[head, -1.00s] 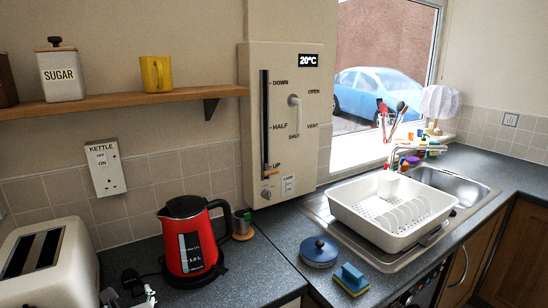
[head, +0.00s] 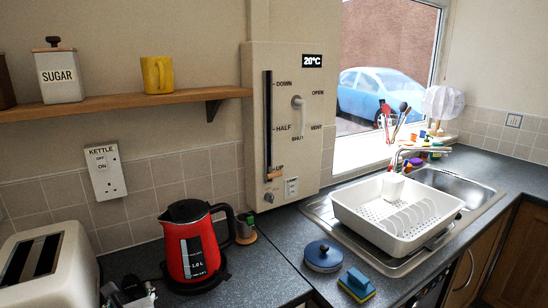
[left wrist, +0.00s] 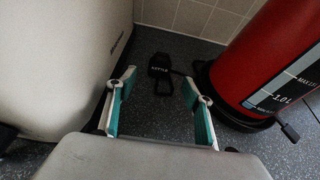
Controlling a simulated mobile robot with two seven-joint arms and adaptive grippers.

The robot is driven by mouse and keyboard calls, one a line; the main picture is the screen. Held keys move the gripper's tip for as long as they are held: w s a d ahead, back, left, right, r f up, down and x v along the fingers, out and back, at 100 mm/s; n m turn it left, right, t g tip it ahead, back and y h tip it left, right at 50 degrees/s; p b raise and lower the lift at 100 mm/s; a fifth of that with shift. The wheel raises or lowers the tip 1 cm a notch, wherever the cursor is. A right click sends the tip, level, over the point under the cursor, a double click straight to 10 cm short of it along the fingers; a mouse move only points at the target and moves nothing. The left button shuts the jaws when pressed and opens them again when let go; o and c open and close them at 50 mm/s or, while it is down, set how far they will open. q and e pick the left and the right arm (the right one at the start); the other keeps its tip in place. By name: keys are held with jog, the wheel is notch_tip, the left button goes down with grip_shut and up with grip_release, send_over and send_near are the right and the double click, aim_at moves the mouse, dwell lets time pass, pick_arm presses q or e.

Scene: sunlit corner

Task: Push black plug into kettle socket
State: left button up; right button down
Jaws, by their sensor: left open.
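In the head view the plug (head: 132,284) is small and partly hidden behind my gripper. The kettle socket (head: 105,171) is a white switched plate on the tiled wall above, with its holes bare. My left gripper (head: 130,296) shows at the bottom edge of the head view. In the left wrist view its teal-padded fingers (left wrist: 157,108) are apart and empty, with the plug beyond the tips, between their lines. My right gripper is out of view.
The red kettle (head: 193,246) stands close on the right of the plug, and the cream toaster (head: 48,262) close on the left. A wooden shelf (head: 130,101) runs above the socket.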

aim_at(131, 287)
pick_arm(q)
jog(key=b+x, duration=0.1)
jog(key=x, duration=0.2)
jog(key=shift+w+a+f, duration=0.15)
jog(key=shift+w+f, duration=0.1)
jog(key=shift+w, duration=0.05)
jog(key=shift+b+x, duration=0.7)
jog(key=shift+x, duration=0.35)
jog(key=shift+w+a, duration=0.1)
jog(key=shift+w, duration=0.1)
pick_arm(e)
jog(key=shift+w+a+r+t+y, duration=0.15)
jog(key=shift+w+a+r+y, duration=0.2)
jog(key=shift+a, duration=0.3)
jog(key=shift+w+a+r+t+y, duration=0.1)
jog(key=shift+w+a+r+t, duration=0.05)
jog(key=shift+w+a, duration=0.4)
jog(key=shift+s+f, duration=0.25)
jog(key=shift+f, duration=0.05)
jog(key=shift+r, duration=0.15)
